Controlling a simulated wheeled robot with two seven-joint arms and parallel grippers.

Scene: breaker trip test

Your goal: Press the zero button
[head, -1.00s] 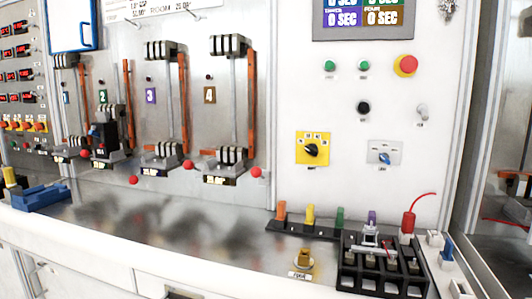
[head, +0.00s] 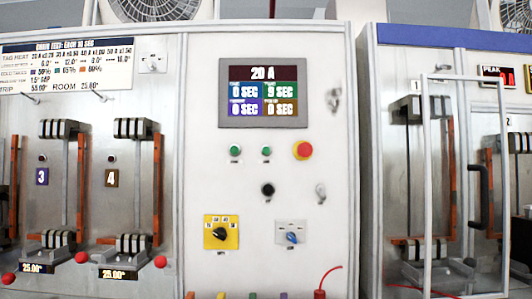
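The white control panel (head: 215,170) stands in the middle of the head view. Two green buttons, a left one (head: 235,150) and a right one (head: 266,151), sit below the display (head: 262,93). A red button on a yellow ring (head: 303,150) is to their right. A black round control (head: 267,189) is lower down. The small labels under these are too blurred to read, so I cannot tell which is the zero button. Neither gripper is in view.
A yellow-plated rotary switch (head: 221,233), a blue-knobbed switch (head: 291,237) and a toggle (head: 320,193) share the panel. Breaker bays stand at left, with red knobs (head: 160,261). At right, a white-framed door (head: 428,180) with a black handle (head: 481,195) covers another bay.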

